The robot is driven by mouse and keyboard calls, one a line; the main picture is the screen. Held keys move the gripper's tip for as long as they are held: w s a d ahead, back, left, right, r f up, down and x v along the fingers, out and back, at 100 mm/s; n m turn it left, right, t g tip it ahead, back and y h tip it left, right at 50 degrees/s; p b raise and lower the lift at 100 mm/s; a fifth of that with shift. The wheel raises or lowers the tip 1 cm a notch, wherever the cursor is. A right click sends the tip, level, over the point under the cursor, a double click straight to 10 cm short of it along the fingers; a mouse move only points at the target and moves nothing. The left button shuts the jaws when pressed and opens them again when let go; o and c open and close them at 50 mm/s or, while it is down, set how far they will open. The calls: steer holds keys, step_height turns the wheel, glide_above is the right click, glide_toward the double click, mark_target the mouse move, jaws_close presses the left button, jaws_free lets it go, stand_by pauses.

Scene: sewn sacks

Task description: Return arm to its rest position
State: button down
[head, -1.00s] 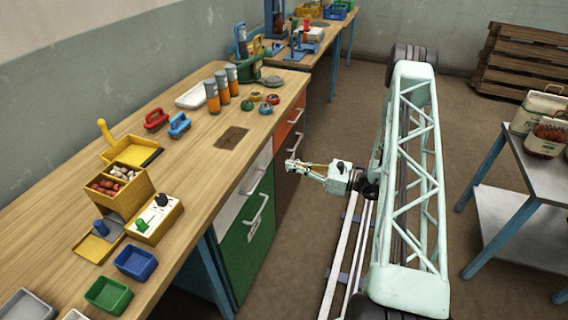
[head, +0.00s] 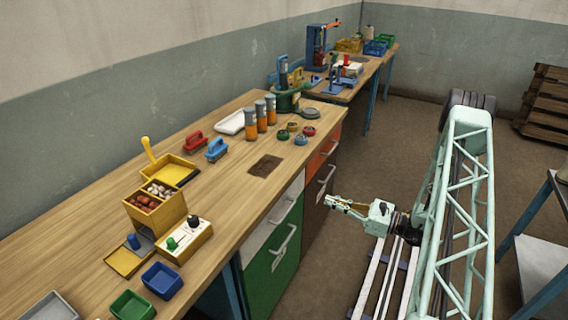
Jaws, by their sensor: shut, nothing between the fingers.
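My gripper (head: 335,203) is at the end of my pale green arm, in the head view right of the middle. It is shut and empty. It hangs over the floor gap beside the workbench drawers, pointing left toward the bench and apart from it. The wooden workbench (head: 221,185) runs along the wall on the left.
The bench holds a yellow box of small parts (head: 157,211), a switch box (head: 184,241), blue (head: 161,280) and green (head: 132,305) bins, orange cylinders (head: 260,116) and a green press (head: 295,101). A grey table (head: 540,255) stands at right. Pallets (head: 545,105) stand behind.

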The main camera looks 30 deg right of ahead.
steer(key=s+a+r+n+g+y, duration=0.2)
steer(key=a+r+n+g, duration=0.4)
steer(key=a+r, duration=0.7)
steer(key=s+a+r+n+g+y, duration=0.1)
steer(key=s+a+r+n+g, duration=0.35)
steer(key=a+r, duration=0.85)
steer(key=s+a+r+n+g+h, duration=0.4)
steer(key=s+a+r+n+g, duration=0.1)
steer(key=s+a+r+n, duration=0.4)
steer(key=s+r+n+t+h, duration=0.2)
steer(key=s+r+n+h, duration=0.2)
steer(key=s, duration=0.8)
steer(key=s+r+n+t+h, duration=0.2)
steer(key=s+r+n+h, duration=0.3)
steer(key=s, duration=0.8)
steer(key=shift+a+r+t, duration=0.15)
steer(key=shift+r+t, duration=0.2)
steer(key=shift+r, duration=1.55)
steer(key=shift+n, duration=0.25)
